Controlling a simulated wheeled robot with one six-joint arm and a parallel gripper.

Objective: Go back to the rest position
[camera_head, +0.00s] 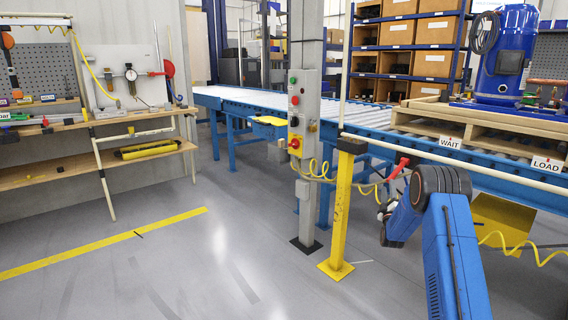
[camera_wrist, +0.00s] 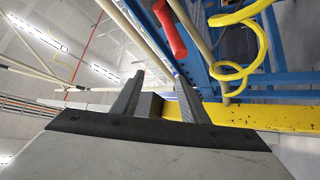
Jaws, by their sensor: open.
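My blue arm rises at the lower right of the head view and bends over toward the yellow post. My gripper (camera_wrist: 160,88) is open in the wrist view, its two grey fingers apart with nothing visibly held. In the head view the gripper is small and partly hidden by my arm, right of the yellow post (camera_head: 341,215). The post (camera_wrist: 250,115) runs behind the fingers in the wrist view, and its dark cap shows in the gap between them. A red-handled tool (camera_head: 398,168) with a yellow coiled hose hangs by the rail; it also shows in the wrist view (camera_wrist: 170,28).
A blue roller conveyor (camera_head: 375,130) runs behind the post, with a wooden pallet (camera_head: 480,127) bearing a blue compressor (camera_head: 505,55). A grey column (camera_head: 307,215) with a control box (camera_head: 302,100) stands left of the post. A workbench (camera_head: 90,125) is far left. Floor between is clear.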

